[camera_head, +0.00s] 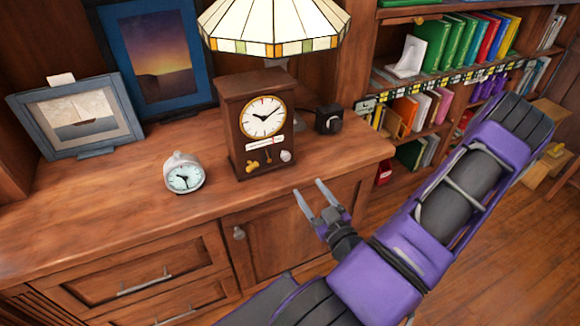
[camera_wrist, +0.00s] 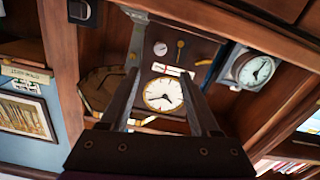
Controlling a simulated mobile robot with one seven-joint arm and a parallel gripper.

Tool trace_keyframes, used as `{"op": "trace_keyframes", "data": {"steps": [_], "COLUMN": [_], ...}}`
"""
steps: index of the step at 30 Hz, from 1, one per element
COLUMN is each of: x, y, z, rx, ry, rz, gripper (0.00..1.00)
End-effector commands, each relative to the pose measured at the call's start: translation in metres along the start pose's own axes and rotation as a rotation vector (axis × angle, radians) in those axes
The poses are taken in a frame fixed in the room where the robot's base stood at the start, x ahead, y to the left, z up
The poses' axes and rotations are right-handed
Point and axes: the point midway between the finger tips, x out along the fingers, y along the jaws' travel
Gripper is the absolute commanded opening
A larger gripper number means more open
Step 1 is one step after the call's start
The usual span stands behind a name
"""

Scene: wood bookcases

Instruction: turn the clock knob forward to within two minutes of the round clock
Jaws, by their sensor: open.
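A brown wooden clock (camera_head: 263,122) stands upright on the cabinet top, its white dial facing out. Below the dial are a pale label, a brass piece (camera_head: 252,167) and a round silver knob (camera_head: 286,156); the silver knob also shows in the wrist view (camera_wrist: 160,48). The small round clock (camera_head: 184,173), silver with a pale dial, stands to its left and shows in the wrist view (camera_wrist: 250,69). The exact times are too small to read surely. My gripper (camera_head: 309,188) is open and empty, in front of and right of the wooden clock, touching nothing visible.
A stained-glass lamp (camera_head: 272,28) stands behind the wooden clock. A small black box (camera_head: 328,121) sits close to its right. Two picture frames lean at the left, including the sailboat picture (camera_head: 78,115). A bookcase (camera_head: 455,75) is at right. The cabinet top's front is mostly clear.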

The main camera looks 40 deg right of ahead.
Motion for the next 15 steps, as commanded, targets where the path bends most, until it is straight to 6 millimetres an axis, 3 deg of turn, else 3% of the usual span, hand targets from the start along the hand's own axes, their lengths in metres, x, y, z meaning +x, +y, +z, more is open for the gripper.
{"op": "trace_keyframes", "data": {"steps": [1, 9, 15], "x": [0.012, 0.071, 0.106], "y": [-0.003, -0.001, -0.001], "z": [0.006, 0.0, 0.001], "rx": [-0.004, 0.001, 0.001], "ry": [0.004, 0.001, 0.0], "rz": [-0.004, -0.003, -0.002], "gripper": [0.63, 0.63, 0.63]}}
